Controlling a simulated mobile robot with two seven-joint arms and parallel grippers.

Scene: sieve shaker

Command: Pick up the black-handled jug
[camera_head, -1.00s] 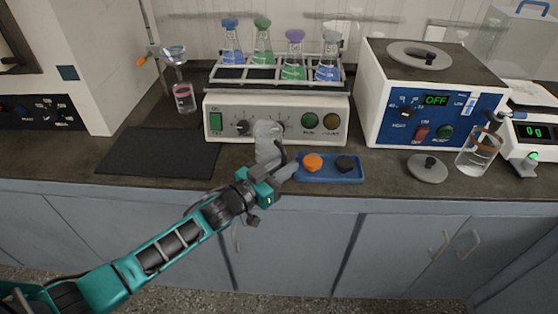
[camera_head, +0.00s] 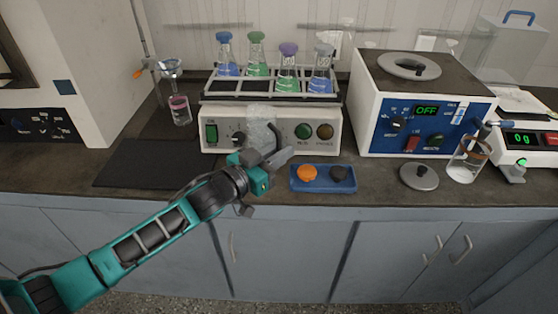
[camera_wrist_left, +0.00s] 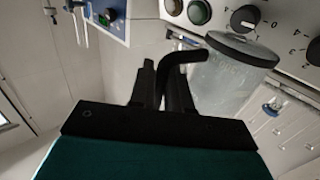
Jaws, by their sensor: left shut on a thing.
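The jug (camera_head: 260,126) is a translucent, frosted cup with a black handle (camera_head: 275,138). It is held up in front of the flask shaker's front panel. My left gripper (camera_head: 277,158) is shut on the black handle, at the jug's right side. In the left wrist view the jug (camera_wrist_left: 232,82) shows a dark rim, and its bent handle (camera_wrist_left: 183,62) runs down between the gripper's dark fingers (camera_wrist_left: 164,85). My right gripper is in neither view.
The flask shaker (camera_head: 272,148) stands behind the jug with several flasks. A blue tray (camera_head: 323,187) with an orange and a black knob lies to the right. A loose lid (camera_head: 419,177) and a glass beaker (camera_head: 464,168) are farther right. A dark mat (camera_head: 150,165) lies left.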

